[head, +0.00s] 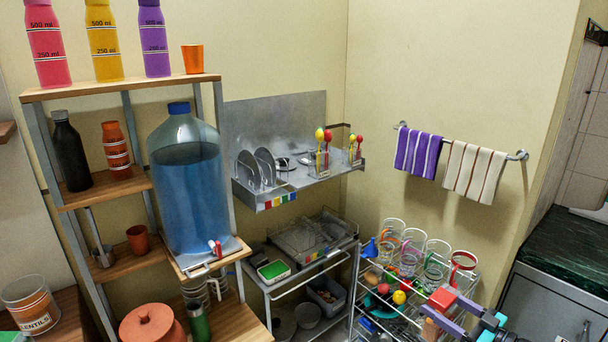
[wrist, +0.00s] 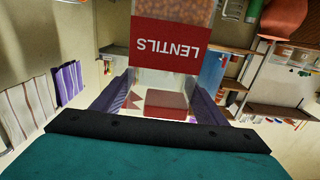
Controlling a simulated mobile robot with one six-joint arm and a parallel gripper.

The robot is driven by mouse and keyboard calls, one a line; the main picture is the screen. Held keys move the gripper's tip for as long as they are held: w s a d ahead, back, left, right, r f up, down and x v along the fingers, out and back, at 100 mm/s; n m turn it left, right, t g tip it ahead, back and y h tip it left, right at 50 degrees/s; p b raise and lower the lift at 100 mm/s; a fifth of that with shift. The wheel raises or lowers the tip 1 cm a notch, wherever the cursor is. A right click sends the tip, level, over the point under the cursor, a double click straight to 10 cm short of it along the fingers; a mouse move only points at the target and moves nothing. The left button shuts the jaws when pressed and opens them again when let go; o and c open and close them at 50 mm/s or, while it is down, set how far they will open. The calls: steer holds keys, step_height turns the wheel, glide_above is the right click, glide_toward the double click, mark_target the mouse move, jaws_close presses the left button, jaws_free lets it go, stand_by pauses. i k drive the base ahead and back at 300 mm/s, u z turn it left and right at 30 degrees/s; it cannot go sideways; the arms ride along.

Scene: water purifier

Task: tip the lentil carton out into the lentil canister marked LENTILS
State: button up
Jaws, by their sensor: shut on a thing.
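The lentil carton (wrist: 172,40) fills the middle of the wrist view. It is clear-sided, with a red label reading LENTILS upside down in that view, and brown-orange lentils show beyond the label. My gripper (wrist: 161,88) is shut on it, with a purple finger on each side. In the head view my gripper (head: 458,312) is at the lower right, in front of the glass rack, with a red part of the carton (head: 442,298) showing. The lentil canister (head: 33,307), clear with an orange LENTILS band, stands at the far lower left, well apart from my gripper.
A wooden shelf unit holds bottles, cups and a large blue water jug (head: 188,185) between canister and gripper. An orange lidded pot (head: 150,325) stands right of the canister. A wire rack of glasses (head: 437,262) is close behind my gripper. Striped towels (head: 473,172) hang on the wall.

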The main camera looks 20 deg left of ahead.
mark_target(28, 299)
steer(key=i, duration=0.95)
steer(key=z, duration=0.3)
steer(key=k, duration=0.15)
steer(key=u, duration=3.1)
